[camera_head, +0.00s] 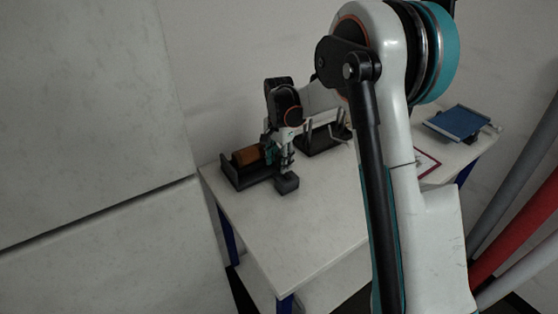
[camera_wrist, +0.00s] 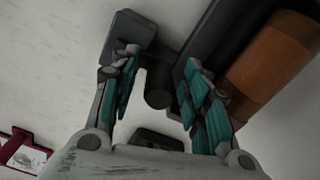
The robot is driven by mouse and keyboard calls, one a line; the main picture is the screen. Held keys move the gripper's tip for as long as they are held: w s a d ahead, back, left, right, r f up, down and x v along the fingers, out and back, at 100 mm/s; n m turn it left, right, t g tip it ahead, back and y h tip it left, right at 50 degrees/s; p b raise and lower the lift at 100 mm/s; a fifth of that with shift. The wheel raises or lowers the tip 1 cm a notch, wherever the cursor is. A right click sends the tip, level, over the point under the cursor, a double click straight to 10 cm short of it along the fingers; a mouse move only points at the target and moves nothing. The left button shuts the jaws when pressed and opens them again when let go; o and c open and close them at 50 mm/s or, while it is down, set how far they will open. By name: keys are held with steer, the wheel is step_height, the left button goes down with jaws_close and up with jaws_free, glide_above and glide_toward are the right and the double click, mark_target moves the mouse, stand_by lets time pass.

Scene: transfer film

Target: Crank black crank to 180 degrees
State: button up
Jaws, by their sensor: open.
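The black crank shows in the wrist view as a dark rounded block (camera_wrist: 137,28) with a short black cylinder (camera_wrist: 158,88) below it. In the head view the crank's dark block (camera_head: 288,185) is at the near right of a black stand with a brown roll (camera_head: 247,155). My gripper (camera_head: 284,165) points down at the crank. In the wrist view my gripper (camera_wrist: 161,62) is open, with the cylinder between its teal-padded fingers. The right finger is close to the black stand; I cannot tell whether either finger touches.
The roll (camera_wrist: 275,60) and its black stand (camera_wrist: 225,38) lie right of the fingers. A dark rack (camera_head: 322,140) stands behind my gripper. A blue tray (camera_head: 459,121) and a red-edged sheet (camera_head: 427,162) are farther right. The table's front (camera_head: 285,235) is clear.

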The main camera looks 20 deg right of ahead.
jaws_close()
steer(key=n, duration=0.1)
steer(key=a+n, duration=0.1)
steer(key=n, duration=0.1)
steer(key=shift+s+a+n, duration=0.1)
steer(key=shift+s+n, duration=0.2)
steer(key=shift+s, duration=0.1)
steer(key=n, duration=0.1)
steer(key=s+a+n, duration=0.1)
steer(key=n, duration=0.1)
steer(key=shift+n, duration=0.3)
steer(key=n, duration=0.1)
steer(key=s+n, duration=0.1)
steer(key=n, duration=0.1)
steer(key=s+n, duration=0.1)
steer(key=n, duration=0.1)
steer(key=shift+a, duration=0.35)
steer(key=shift+s+d+n, duration=0.1)
steer(key=shift+s+n, duration=0.2)
steer(key=shift+n, duration=0.65)
steer(key=shift+s+n, duration=0.35)
steer(key=shift+n, duration=0.55)
steer(key=shift+s+d+n, duration=0.1)
steer(key=shift+s+n, duration=0.2)
steer(key=shift+n, duration=0.65)
